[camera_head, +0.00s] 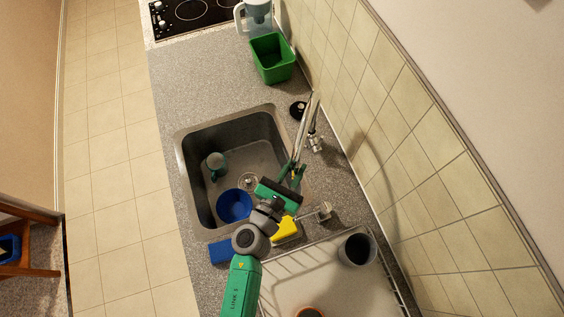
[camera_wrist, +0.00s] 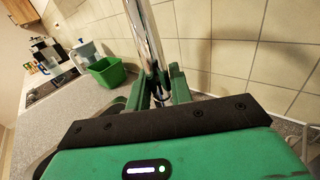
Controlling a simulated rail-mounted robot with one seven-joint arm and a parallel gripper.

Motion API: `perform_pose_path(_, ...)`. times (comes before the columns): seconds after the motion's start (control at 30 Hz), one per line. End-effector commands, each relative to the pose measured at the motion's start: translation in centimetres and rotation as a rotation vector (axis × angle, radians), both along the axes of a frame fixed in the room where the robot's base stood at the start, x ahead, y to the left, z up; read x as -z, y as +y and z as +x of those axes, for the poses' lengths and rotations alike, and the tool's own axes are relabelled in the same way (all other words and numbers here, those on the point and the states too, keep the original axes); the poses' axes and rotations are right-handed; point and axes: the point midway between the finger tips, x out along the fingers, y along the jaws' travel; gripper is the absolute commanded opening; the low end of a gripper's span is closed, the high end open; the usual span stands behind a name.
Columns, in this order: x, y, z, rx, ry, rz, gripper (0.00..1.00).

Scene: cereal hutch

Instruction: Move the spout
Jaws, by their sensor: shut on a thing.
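The spout (camera_head: 308,122) is a long shiny metal tube at the right rim of the sink (camera_head: 190,205), by the tiled wall. In the wrist view the spout (camera_wrist: 145,35) rises between the green fingers of my gripper (camera_wrist: 158,92). In the head view my gripper (camera_head: 293,172) reaches over the right side of the sink. It is shut on the spout. The tap's base is partly hidden behind the spout and my gripper.
A blue bowl (camera_head: 234,205) and a teal mug (camera_head: 216,164) are in the sink. A yellow bottle (camera_head: 286,228), blue sponge (camera_head: 222,252) and drying rack with a dark cup (camera_head: 357,250) lie nearer. A green bin (camera_head: 272,58) stands beyond the sink.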

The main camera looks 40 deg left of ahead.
Motion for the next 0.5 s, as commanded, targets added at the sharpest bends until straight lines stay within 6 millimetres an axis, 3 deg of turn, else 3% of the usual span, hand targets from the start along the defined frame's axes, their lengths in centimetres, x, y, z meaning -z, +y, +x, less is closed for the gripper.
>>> perform_pose_path(0.4,-0.05,-0.36,0.13,0.006,-0.001,0.000,0.00)
perform_pose_path(0.43,-0.05,-0.36,0.13,0.006,-0.001,0.000,0.23)
perform_pose_path(0.5,-0.04,-0.34,0.11,0.005,-0.001,0.000,0.37)
